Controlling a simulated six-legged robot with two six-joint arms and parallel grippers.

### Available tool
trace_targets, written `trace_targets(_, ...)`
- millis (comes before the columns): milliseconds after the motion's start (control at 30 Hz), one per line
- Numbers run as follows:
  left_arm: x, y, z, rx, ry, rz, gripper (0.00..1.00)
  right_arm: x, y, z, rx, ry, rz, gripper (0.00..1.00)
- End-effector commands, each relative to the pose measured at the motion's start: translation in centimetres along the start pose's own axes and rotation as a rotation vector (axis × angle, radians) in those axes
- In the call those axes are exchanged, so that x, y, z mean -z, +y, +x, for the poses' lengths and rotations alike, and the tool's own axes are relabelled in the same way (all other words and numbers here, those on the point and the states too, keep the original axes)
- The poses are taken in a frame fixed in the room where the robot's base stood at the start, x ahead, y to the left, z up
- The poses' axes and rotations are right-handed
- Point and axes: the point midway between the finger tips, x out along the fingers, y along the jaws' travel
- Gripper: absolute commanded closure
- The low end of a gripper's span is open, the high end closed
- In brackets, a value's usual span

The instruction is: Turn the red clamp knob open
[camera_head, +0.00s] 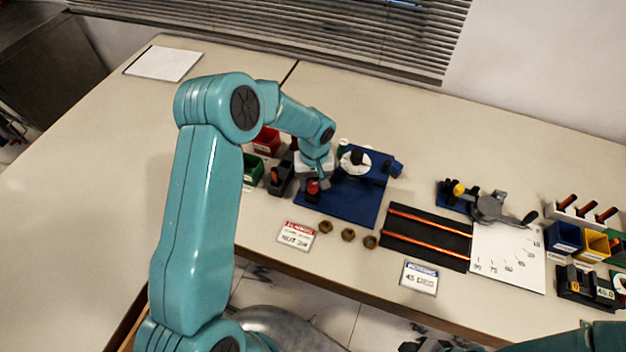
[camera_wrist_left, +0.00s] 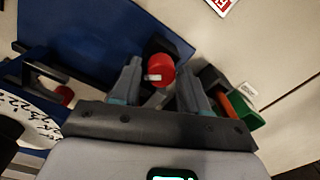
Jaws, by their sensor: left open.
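The red clamp knob (camera_head: 313,187) is at the front left of the blue base plate (camera_head: 345,207). In the left wrist view the knob (camera_wrist_left: 160,68) shows between the two fingertips, with a small white mark on its side. My left gripper (camera_wrist_left: 159,78) is open, with one finger to each side of the knob. I cannot tell whether either finger touches it. In the head view the left gripper (camera_head: 314,178) is just above the knob and mostly hidden by its own wrist. Dark parts at the bottom edge may be my right gripper (camera_head: 427,346).
A white dial (camera_head: 355,162) stands on the plate behind the gripper. Red and green bins (camera_head: 252,168) and a dark holder (camera_head: 281,176) are close on the left. Several brass nuts (camera_head: 348,235) lie in front.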

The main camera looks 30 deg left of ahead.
Motion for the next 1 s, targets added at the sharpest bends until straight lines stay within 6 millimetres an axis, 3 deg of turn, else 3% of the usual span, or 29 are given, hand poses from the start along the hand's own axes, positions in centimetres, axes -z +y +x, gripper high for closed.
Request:
trace_targets(67, 0.0, 0.0, 0.0, 0.0, 0.0, 0.0, 0.56, 0.0, 0.0, 0.0, 0.0, 0.0, 0.0, 0.57)
trace_targets(100, 0.0, 0.0, 0.0, 0.0, 0.0, 0.0, 0.63, 0.0, 0.0, 0.0, 0.0, 0.0, 0.0, 0.57)
trace_targets(200, 0.0, 0.0, 0.0, 0.0, 0.0, 0.0, 0.95, 0.0, 0.0, 0.0, 0.0, 0.0, 0.0, 0.57)
trace_targets(233, 0.0, 0.0, 0.0, 0.0, 0.0, 0.0, 0.97, 0.0, 0.0, 0.0, 0.0, 0.0, 0.0, 0.57)
trace_targets(567, 0.1, 0.0, 0.3, 0.0, 0.0, -0.038, 0.97, 0.0, 0.4, 1.0, 0.0, 0.0, 0.0, 0.57)
trace_targets(1000, 0.2, -0.1, 0.7, -0.003, -0.003, -0.361, 0.97, 0.1, 2.5, 6.8, 0.0, 0.0, 0.0, 0.57)
